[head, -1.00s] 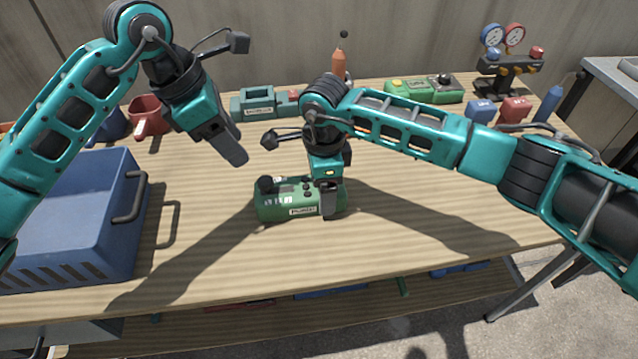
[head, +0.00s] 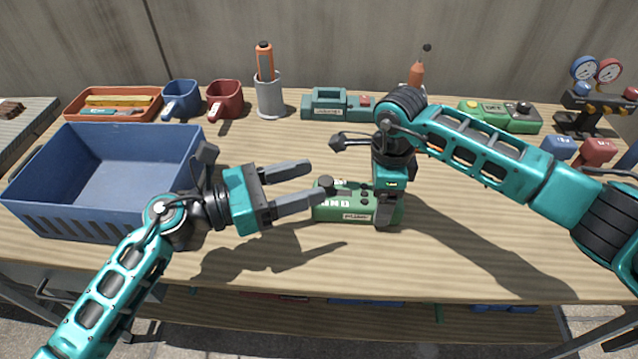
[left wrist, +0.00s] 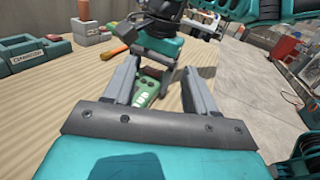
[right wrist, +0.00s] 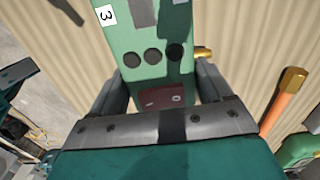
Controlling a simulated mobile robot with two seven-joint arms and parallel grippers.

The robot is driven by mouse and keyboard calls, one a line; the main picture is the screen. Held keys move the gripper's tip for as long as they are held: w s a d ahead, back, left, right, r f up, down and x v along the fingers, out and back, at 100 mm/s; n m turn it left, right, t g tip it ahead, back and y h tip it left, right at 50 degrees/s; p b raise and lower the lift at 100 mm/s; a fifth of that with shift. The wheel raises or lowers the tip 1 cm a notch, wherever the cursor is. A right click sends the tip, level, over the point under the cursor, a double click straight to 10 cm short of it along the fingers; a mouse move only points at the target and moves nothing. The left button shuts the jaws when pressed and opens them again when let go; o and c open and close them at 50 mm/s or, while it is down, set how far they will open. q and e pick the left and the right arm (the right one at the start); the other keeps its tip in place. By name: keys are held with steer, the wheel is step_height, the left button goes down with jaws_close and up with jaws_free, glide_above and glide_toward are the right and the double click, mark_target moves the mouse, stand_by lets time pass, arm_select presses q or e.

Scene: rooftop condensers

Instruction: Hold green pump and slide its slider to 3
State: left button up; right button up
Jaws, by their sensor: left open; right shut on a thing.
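The green pump (head: 345,205) lies on the table with its label facing the front edge. My right gripper (head: 388,215) is shut on the pump's right end from above. In the right wrist view the pump (right wrist: 148,62) sits between the fingers, with dark round buttons and a "3" mark. A dark slider knob (head: 326,183) shows at the pump's left end; its exact setting cannot be read. My left gripper (head: 305,185) is open and empty, its fingers pointing right at the pump's left end. The left wrist view shows the pump (left wrist: 147,88) ahead between the open fingers.
A blue crate (head: 110,205) stands on the left. Behind are an orange tray (head: 75,106), blue and red mugs (head: 181,98), a grey cup holding an orange tool (head: 269,98), a teal device (head: 335,104) and another green device (head: 500,115). Table in front of the pump is clear.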

arm_select(q)
steer(key=s+a+f+n+t+y, duration=0.1)
steer(key=a+f+t, duration=0.1)
steer(key=a+f+n+t+y, duration=0.1)
steer(key=a+f, duration=0.1)
steer(key=s+a+f+n+t+y, duration=0.1)
steer(key=f+t, duration=0.1)
steer(key=shift+s+a+f+n+t+y, duration=0.25)
steer(key=shift+s+a+n+t+y, duration=0.05)
steer(key=shift+s+a+n, duration=0.1)
steer(key=x, duration=1.1)
steer(key=shift+w+d+f, duration=0.1)
steer(key=shift+w+d, duration=0.15)
steer(key=shift+d, duration=0.05)
steer(key=shift+c, duration=0.4)
jaws_close()
